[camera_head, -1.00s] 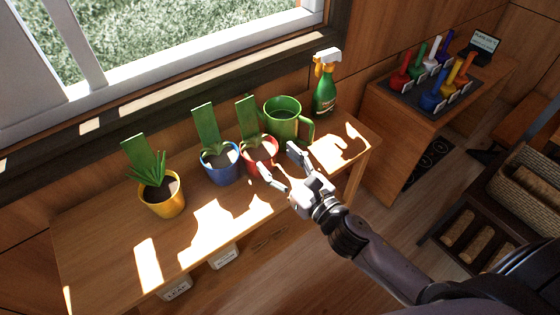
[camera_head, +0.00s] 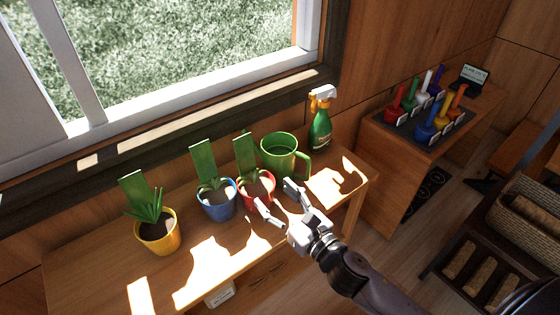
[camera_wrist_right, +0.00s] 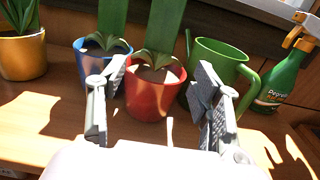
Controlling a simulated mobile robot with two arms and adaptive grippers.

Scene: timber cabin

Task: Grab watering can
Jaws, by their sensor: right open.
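The green watering can (camera_head: 280,160) stands on the wooden table, behind and right of the red pot, with its handle on the right side. In the right wrist view the can (camera_wrist_right: 222,58) shows behind my right finger, which hides part of it. My right gripper (camera_head: 276,201) is open and empty, in front of the can and the red pot (camera_head: 257,190). In the wrist view the red pot (camera_wrist_right: 152,98) lies between the two fingers, farther off. My left gripper is not in view.
A blue pot (camera_head: 217,205) and a yellow pot (camera_head: 158,238) stand left along the table (camera_head: 100,262). A green spray bottle (camera_head: 320,130) stands right of the can. The front of the table is clear. A side cabinet holds coloured items (camera_head: 428,117).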

